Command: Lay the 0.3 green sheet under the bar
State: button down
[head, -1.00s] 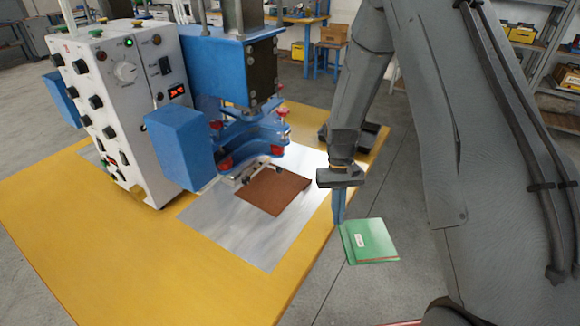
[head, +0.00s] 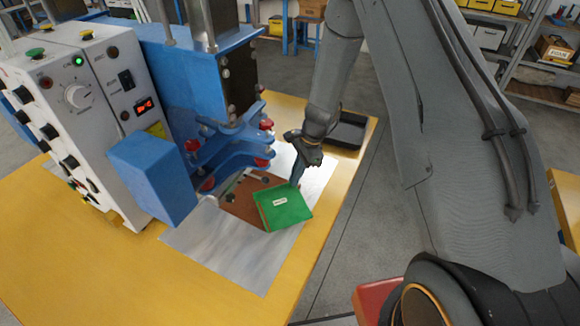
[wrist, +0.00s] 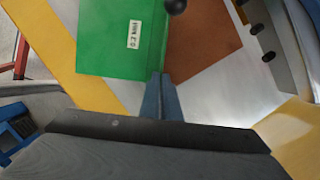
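A metal bar (wrist: 270,45) with dark knobs shows at the upper right of the wrist view, beside the sheet. In the head view the blue press head mostly hides the bar.
The white control box (head: 85,110) and blue press (head: 155,180) stand left of the sheet. A bright metal plate (head: 225,258) lies under the mat on the yellow table (head: 110,280). A black tray (head: 348,132) sits at the table's back right corner.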

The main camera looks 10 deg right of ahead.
jog(key=m, duration=0.1)
jog(key=a+m+p, duration=0.1)
jog(key=m, duration=0.1)
jog(key=w+m+t, duration=0.1)
jog(key=shift+w+a+r, duration=0.1)
jog(key=shift+a+r, duration=0.1)
jog(key=shift+a, duration=0.05)
jog(key=m, duration=0.2)
jog(key=m+t+p, duration=0.1)
jog(key=shift+w+a+m+p, duration=0.1)
jog(key=shift+w+m+p, duration=0.2)
jog(key=shift+w+m, duration=0.1)
jog(key=shift+w+f+m+h, duration=0.15)
jog(key=shift+m+h, duration=0.15)
jog(key=shift+m, duration=0.7)
jog(key=shift+s+d+b, duration=0.4)
jog(key=shift+s+d, duration=0.1)
jog(key=shift+d, duration=0.35)
jog(key=b, duration=0.7)
send_over(334, 203)
jog(key=shift+s+d, duration=0.1)
jog(key=shift+d, duration=0.05)
